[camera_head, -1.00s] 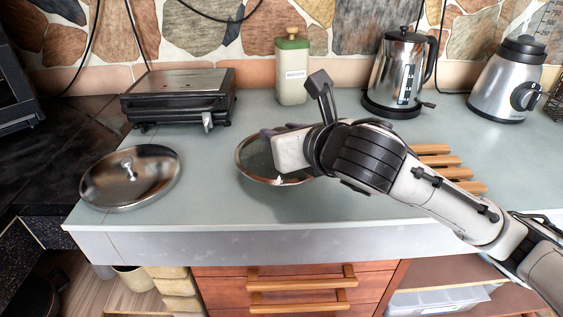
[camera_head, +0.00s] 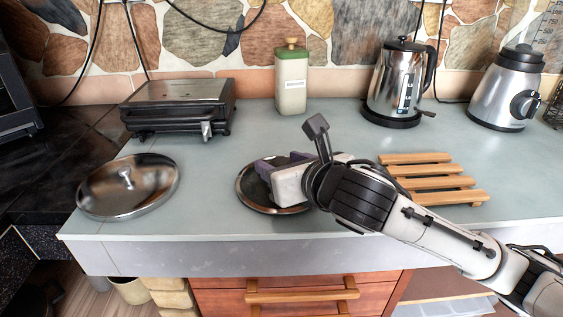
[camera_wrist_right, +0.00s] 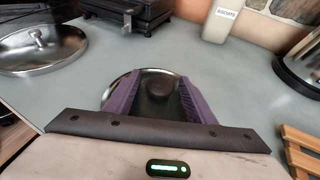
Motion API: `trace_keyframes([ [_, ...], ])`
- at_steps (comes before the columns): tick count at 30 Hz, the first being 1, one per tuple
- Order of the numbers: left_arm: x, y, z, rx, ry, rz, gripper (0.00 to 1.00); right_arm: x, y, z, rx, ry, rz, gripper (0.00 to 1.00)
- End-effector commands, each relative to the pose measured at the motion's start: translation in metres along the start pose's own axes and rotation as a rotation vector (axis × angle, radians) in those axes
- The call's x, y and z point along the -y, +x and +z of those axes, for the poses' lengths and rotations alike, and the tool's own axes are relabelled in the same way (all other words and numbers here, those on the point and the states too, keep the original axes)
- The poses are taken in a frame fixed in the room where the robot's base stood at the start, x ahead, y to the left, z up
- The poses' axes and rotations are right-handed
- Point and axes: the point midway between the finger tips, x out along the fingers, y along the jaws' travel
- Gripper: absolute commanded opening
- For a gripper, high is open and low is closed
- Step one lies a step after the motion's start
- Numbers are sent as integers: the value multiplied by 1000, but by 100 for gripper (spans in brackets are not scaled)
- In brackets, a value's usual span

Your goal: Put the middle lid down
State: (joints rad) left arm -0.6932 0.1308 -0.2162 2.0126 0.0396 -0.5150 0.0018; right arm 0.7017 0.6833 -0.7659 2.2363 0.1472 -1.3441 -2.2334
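My left gripper is not in view.
Another metal lid (camera_head: 110,192) lies to the left. A black grill (camera_head: 178,105) stands behind, with a biscuit canister (camera_head: 291,85), a kettle (camera_head: 393,85) and a blender (camera_head: 505,90). A slatted wooden rack (camera_head: 440,182) lies right of my gripper. The counter between the lids is clear.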

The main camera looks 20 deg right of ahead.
Motion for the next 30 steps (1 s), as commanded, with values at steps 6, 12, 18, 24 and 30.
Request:
trace_keyframes([
  [6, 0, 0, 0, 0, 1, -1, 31, 0, -1, 2, 1, 0, 0, 50],
  [12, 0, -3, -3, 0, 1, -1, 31, 0, -25, 4, 2, -2, 1, 50],
  [18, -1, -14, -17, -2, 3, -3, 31, 1, -68, 8, -4, -1, -2, 50],
  [24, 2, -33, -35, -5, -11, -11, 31, 2, -80, 9, -6, 1, -7, 50],
  [30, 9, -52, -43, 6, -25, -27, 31, 0, -97, 9, -6, -2, 0, 50],
])
